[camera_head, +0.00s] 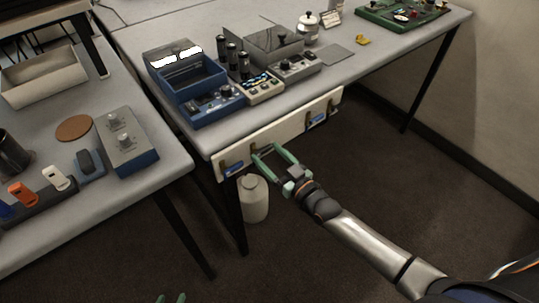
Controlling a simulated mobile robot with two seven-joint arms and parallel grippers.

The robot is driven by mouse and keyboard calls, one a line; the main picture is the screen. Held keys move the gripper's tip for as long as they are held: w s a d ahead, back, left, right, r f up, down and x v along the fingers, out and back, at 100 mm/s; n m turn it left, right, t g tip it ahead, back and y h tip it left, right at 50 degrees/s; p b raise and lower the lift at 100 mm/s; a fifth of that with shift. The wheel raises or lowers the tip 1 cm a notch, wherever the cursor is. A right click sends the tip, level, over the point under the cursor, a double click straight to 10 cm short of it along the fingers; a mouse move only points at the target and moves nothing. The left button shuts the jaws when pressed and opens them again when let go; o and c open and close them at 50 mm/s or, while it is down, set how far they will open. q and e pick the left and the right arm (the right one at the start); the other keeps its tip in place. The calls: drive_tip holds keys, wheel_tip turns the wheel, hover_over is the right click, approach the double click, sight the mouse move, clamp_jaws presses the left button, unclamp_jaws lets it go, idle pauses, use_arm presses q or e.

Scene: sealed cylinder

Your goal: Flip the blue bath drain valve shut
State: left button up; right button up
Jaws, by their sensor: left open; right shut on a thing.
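A pale panel (290,128) hangs along the front edge of the middle table and carries brass valve levers and blue labels. The blue bath (190,75) stands open on the table above the panel's left part. My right gripper (264,152) reaches in from the right and is shut on a valve lever (256,147) left of the panel's middle; its fingers partly hide the lever. A blue label (234,169) is to the left of that lever. My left gripper (170,298) shows only its two fingertips at the bottom edge, apart and empty.
A white jug (254,198) stands below the panel, close to my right gripper. Table legs stand beside it. The left table (60,200) holds a grey box (128,145) and several small devices. The dark floor (400,190) to the right is clear.

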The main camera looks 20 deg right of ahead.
drive_tip(key=o, duration=1.3)
drive_tip(key=v, duration=1.2)
drive_tip(key=shift+s, duration=0.25)
drive_tip(key=s+a+f+g+h+p, duration=0.1)
drive_tip(key=s+f+g, duration=0.1)
drive_tip(key=s+f, duration=0.1)
drive_tip(key=s+a+f+m+g+h+p, duration=0.1)
drive_tip(key=s+f+g, duration=0.2)
drive_tip(key=s+f, duration=0.1)
drive_tip(key=s+a+f+g+h+p, duration=0.1)
drive_tip(key=s+f+g+h, duration=0.1)
drive_tip(key=s, duration=0.3)
drive_tip(key=shift+s+a+f+m+g, duration=0.1)
drive_tip(key=shift+s+f+m+g, duration=0.1)
drive_tip(key=shift+f, duration=0.25)
drive_tip(key=shift+s+a+f+m+g, duration=0.1)
drive_tip(key=shift+s+f+m+g, duration=0.1)
drive_tip(key=shift+f, duration=0.2)
